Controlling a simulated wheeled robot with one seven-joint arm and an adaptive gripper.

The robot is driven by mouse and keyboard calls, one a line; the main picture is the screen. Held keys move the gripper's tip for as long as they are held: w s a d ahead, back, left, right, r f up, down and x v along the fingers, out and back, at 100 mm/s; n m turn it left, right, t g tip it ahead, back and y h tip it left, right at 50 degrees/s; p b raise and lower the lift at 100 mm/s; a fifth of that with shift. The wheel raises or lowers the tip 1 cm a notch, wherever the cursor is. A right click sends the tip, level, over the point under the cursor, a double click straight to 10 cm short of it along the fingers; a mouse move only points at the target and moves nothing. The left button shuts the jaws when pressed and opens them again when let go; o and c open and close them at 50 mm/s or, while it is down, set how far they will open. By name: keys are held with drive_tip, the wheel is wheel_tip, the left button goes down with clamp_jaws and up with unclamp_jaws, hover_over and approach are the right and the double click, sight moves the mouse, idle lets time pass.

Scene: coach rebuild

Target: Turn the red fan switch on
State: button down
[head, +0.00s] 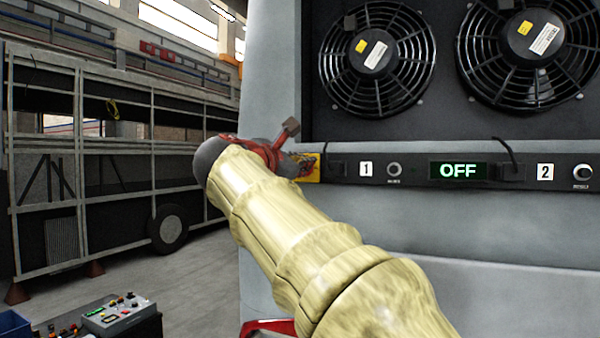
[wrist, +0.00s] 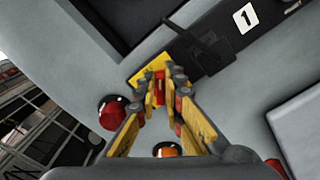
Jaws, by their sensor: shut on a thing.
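The red fan switch (wrist: 160,84) sits on a yellow plate (wrist: 136,75) at the left end of the black control strip. In the wrist view my gripper (wrist: 164,92) has its two yellow fingers on either side of the switch, shut on it. In the head view my gripper (head: 308,163) is at the yellow plate (head: 315,174), and my arm and gripper hide the switch. The display (head: 458,170) on the strip reads OFF in green.
Two caged fans (head: 377,58) are above the strip. Label 1 (head: 366,169), label 2 (head: 545,172) and two round knobs (head: 394,169) are further right. A control box (head: 118,314) stands at lower left. A bus frame (head: 85,170) is behind, with open floor before it.

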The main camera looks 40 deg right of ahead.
drive_tip(key=m+b, duration=0.2)
drive_tip(key=m, duration=0.1)
drive_tip(key=f+m+b, duration=0.1)
drive_tip(key=m+b, duration=0.4)
drive_tip(key=m, duration=0.2)
drive_tip(key=shift+s+d+f, duration=0.15)
drive_tip(key=shift+s+f, duration=0.1)
drive_tip(key=shift+s, duration=0.1)
drive_tip(key=shift+m, duration=0.3)
drive_tip(key=c, duration=1.9)
unclamp_jaws()
drive_tip(key=v, duration=1.2)
